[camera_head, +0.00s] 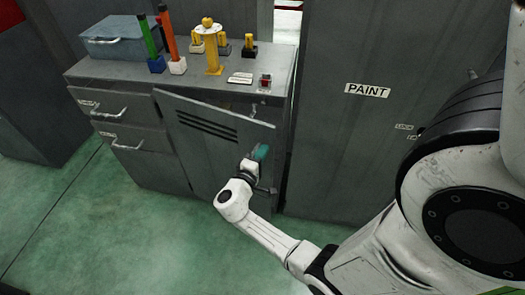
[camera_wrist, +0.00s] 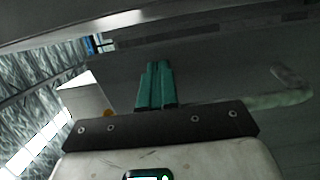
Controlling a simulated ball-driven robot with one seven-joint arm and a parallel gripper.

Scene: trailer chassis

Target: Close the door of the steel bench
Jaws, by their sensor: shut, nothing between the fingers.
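The steel bench (camera_head: 180,77) is a grey cabinet with drawers on its left and a door on its right. The door (camera_head: 215,145) has dark slots near its top and stands partly open, its right edge swung out from the bench front. My gripper (camera_head: 261,153) is near the right edge of the door, with its teal fingers shut. In the wrist view the two teal fingers (camera_wrist: 155,85) are together and empty, in front of a dark grey surface. Whether the fingers touch the door I cannot tell.
On the bench top stand a blue-grey toolbox (camera_head: 115,36), green and orange tools (camera_head: 172,45), a yellow stand (camera_head: 212,50) and a small red-button box (camera_head: 265,80). A tall cabinet marked PAINT (camera_head: 365,125) stands close on the right. The green floor (camera_head: 110,235) in front is clear.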

